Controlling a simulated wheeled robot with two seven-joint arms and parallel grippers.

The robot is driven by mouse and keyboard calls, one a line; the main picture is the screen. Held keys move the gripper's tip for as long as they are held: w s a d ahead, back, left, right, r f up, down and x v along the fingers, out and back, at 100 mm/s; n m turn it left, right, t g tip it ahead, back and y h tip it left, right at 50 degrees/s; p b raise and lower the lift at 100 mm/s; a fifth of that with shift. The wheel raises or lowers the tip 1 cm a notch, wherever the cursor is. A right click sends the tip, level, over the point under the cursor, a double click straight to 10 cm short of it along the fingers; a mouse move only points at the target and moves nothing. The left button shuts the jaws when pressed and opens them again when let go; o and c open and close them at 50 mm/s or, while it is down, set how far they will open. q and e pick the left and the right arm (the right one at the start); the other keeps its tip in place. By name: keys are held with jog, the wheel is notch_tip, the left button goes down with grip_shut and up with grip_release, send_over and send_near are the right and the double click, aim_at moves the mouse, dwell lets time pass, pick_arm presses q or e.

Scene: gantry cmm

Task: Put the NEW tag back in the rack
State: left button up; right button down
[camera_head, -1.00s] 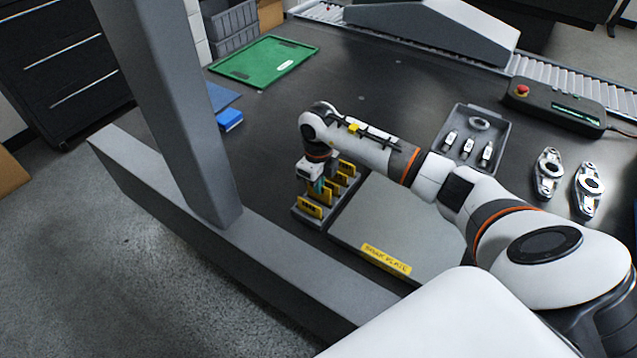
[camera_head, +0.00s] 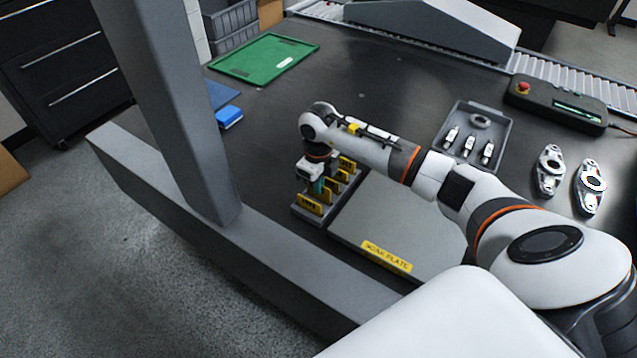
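The tag rack (camera_head: 318,217) is a small grey block left of the soak plate, holding several yellow tags. The front yellow tag (camera_head: 311,205) stands at its near end, and another yellow tag (camera_head: 347,163) stands at its far end. My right gripper (camera_head: 315,186) points down at the rack, over its left side among the tags. Its fingers are small and partly hidden, so I cannot tell whether they hold a tag. The tag lettering is too small to read, so I cannot pick out the NEW tag. My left gripper is not in view.
The grey soak plate (camera_head: 350,232) lies right of the rack. A grey tray (camera_head: 501,143) holds small parts, with two metal parts (camera_head: 549,170) beside it. A grey gantry post (camera_head: 180,120) and beam stand at left. A green mat (camera_head: 263,60) lies behind; mid-table is clear.

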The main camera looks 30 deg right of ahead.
jog(key=shift+f, duration=0.15)
jog(key=shift+f+b, duration=0.4)
jog(key=shift+b, duration=0.05)
jog(key=shift+f, duration=0.1)
jog(key=c, duration=1.6)
grip_release()
jog(key=shift+o, duration=0.7)
jog(key=shift+o, duration=0.7)
